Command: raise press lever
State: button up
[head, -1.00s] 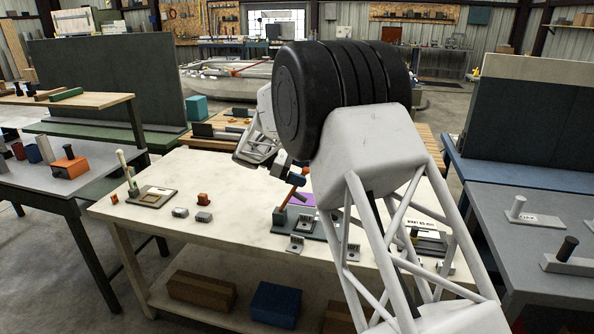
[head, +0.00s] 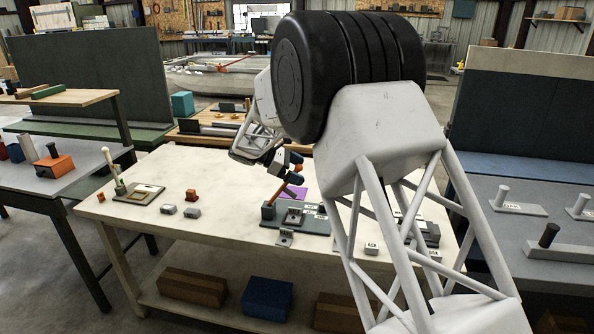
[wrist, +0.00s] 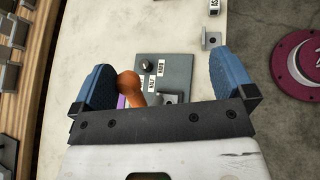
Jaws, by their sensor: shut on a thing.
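The press lever (head: 284,192) is an orange bar in the head view, rising at a slant from a small dark teal block (head: 268,211) on a grey base plate (head: 310,226). In the wrist view, the lever's rounded orange knob (wrist: 129,84) lies between the two blue fingers, nearer the left one. The grey plate (wrist: 176,70) with white labels shows beyond. The actual finger contact is hard to make out, and my arm hides part of the plate's right side.
A purple patch (head: 293,193) is behind the lever.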

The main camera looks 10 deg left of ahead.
jog(key=shift+d+r+v, duration=0.1)
jog(key=shift+r+v, duration=0.1)
jog(key=shift+v, duration=0.75)
jog(key=shift+d+r+v, duration=0.1)
jog(key=shift+r+v, duration=0.1)
jog(key=shift+v, duration=0.75)
jog(key=shift+d+r+v, duration=0.1)
jog(key=shift+r+v, duration=0.1)
jog(key=shift+v, duration=0.7)
jog(key=shift+s+a+r, duration=0.1)
jog(key=shift+a+r, duration=0.1)
jog(key=shift+a, duration=0.05)
jog(key=c, duration=0.7)
jog(key=shift+w+a+r, duration=0.15)
jog(key=shift+a+r, duration=0.3)
jog(key=shift+a, duration=0.25)
jog(key=shift+w+a+r, duration=0.15)
jog(key=shift+a+r, duration=0.3)
jog(key=shift+a, duration=0.2)
jog(key=shift+c, duration=0.2)
